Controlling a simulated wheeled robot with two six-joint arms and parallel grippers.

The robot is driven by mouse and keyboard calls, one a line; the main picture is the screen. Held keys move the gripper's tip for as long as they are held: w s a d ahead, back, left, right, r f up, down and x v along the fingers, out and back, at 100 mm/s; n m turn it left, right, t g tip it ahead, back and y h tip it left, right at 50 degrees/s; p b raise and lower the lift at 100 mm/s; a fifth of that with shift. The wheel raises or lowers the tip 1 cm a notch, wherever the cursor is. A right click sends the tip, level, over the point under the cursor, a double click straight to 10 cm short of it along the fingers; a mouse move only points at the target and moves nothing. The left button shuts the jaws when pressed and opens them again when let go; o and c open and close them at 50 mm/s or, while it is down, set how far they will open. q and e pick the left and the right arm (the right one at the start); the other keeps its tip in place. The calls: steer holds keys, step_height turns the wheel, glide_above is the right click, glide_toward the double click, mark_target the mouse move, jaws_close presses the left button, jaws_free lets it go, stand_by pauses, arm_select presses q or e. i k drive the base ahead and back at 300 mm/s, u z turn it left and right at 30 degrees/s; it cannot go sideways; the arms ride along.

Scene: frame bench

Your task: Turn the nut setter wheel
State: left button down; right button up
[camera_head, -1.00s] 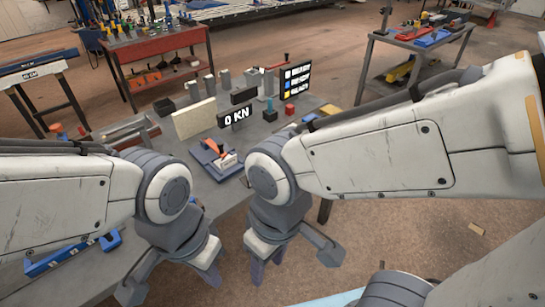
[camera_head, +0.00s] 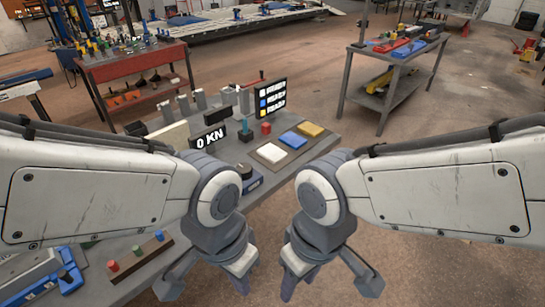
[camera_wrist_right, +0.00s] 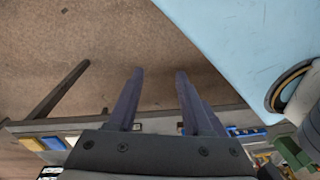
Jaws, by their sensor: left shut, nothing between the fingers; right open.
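I cannot single out the nut setter wheel for sure. A small blue-based device with a dark round top (camera_head: 246,174) stands on the bench, partly hidden behind my left arm in the head view. My left gripper (camera_head: 238,284) is shut and empty at the bench's near edge. My right gripper (camera_head: 298,284) is open and empty, to the right of the left one and in front of the bench. In the right wrist view its two fingers (camera_wrist_right: 158,78) stand apart with only brown floor between the tips.
The bench holds a "0 KN" display (camera_head: 210,138), a black status board (camera_head: 271,98), white, blue and yellow pads (camera_head: 293,140), and a strip with coloured knobs (camera_head: 140,254) at the near left. A grey cart (camera_head: 398,62) stands behind right. Open floor lies right of the bench.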

mark_target(245, 169)
steer(key=i, duration=0.95)
steer(key=u, duration=0.3)
